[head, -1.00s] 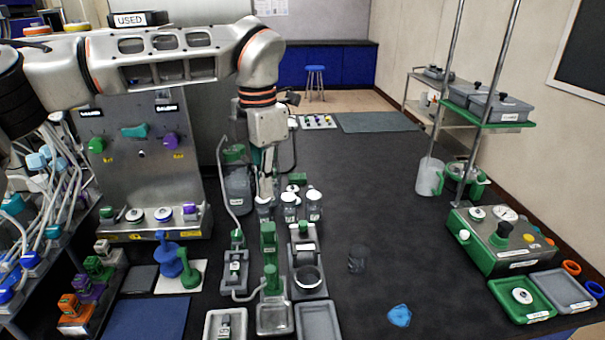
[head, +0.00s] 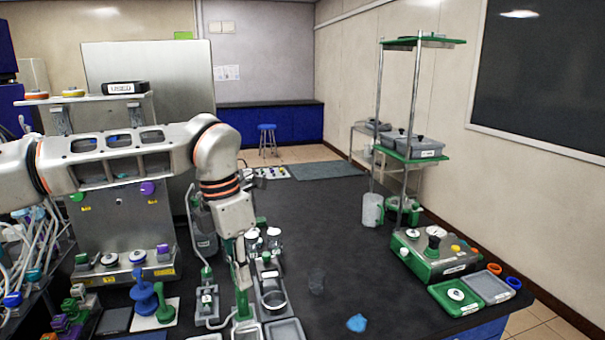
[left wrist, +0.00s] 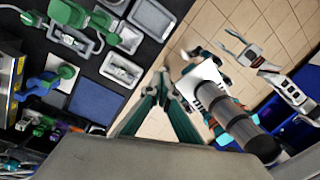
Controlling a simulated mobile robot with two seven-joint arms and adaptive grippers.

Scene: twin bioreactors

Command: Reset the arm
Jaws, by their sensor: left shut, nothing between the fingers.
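My left arm (head: 110,160) comes in from the left, high over the bench, and bends down at the wrist. My left gripper (head: 243,280) points down beside the white-capped bottles and a grey clamp fixture. In the left wrist view its teal fingers (left wrist: 160,82) meet at the tips, with nothing between them. Whether it touches anything below cannot be told from the head view. In the left wrist view my right gripper (left wrist: 238,46) shows at the upper right, with its fingers apart and empty, over the tiled floor. It is not in the head view.
White-capped bottles (head: 274,238) and a fixture with a ring (head: 274,300) stand close to the gripper. A steel panel with knobs (head: 120,225) stands left. A green-and-grey control box (head: 432,255) and a rack (head: 405,155) stand right.

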